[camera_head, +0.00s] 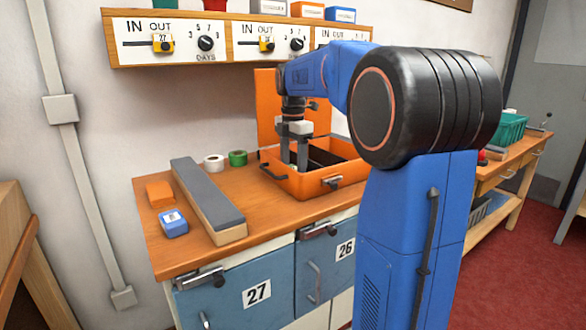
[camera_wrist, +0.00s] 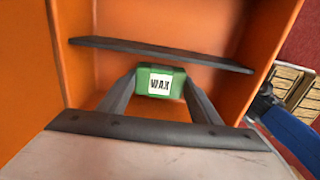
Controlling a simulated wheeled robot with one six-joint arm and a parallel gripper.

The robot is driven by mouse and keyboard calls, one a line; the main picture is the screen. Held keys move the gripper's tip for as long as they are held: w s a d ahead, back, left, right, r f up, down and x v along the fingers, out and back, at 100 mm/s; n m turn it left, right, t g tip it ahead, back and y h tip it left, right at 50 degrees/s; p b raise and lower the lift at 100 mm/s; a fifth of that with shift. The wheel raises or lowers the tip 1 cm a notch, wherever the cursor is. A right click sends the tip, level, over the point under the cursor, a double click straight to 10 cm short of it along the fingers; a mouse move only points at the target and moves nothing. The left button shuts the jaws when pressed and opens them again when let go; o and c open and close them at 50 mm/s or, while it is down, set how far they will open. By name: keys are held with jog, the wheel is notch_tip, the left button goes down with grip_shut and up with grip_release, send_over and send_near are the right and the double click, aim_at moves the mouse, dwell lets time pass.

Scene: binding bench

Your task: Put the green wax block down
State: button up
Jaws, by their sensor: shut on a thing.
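The green wax block (camera_wrist: 142,82) with a white WAX label shows in the wrist view. It is held between the two fingers of my gripper (camera_wrist: 162,90), which is shut on it. In the head view, my gripper (camera_head: 293,164) points down into the open orange box (camera_head: 296,186) on the bench. The box's lid (camera_head: 267,105) stands up at the back. The block is hidden by the box and fingers in the head view. A dark divider (camera_wrist: 110,44) runs across the box beyond the block. I cannot tell whether the block touches the box floor.
A long grey stone on a wooden base (camera_head: 208,195), an orange block (camera_head: 160,193), a blue block (camera_head: 173,222), a white roll (camera_head: 213,161) and a green roll (camera_head: 238,158) stand left of the box. An IN/OUT shelf (camera_head: 235,40) hangs above. Bare bench top lies at the front.

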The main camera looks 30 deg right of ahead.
jog(key=shift+f, duration=0.15)
jog(key=o, duration=1.1)
notch_tip(320, 180, up, 12)
jog(key=shift+r, duration=0.1)
dwell(0.5)
